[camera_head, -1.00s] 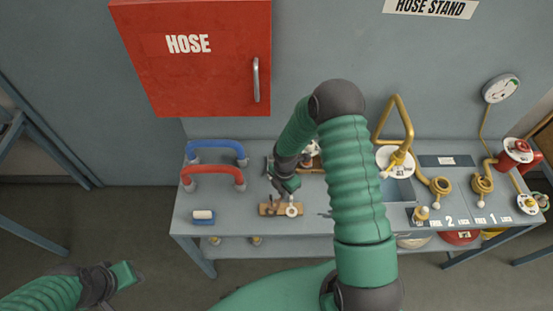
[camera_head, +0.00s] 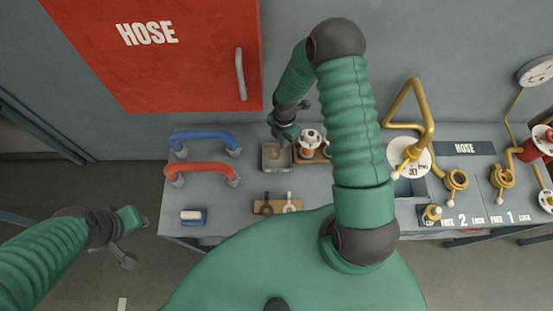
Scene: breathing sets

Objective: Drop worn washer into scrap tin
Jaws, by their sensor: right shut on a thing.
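The scrap tin (camera_head: 265,164), a small square grey open box, sits on the bench left of centre. My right gripper (camera_head: 279,136) is over the tin's back edge, pointing down. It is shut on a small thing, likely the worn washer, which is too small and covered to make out. A brownish patch shows inside the tin, and I cannot tell what it is. My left gripper (camera_head: 126,240) hangs off the bench's left front side, away from everything.
A wooden board (camera_head: 277,207) with a dark and a pale piece lies in front of the tin. A white-topped fitting (camera_head: 310,138) stands close right of it. Blue (camera_head: 205,137) and red (camera_head: 200,168) handles are left. A red hose cabinet (camera_head: 170,75) overhangs behind.

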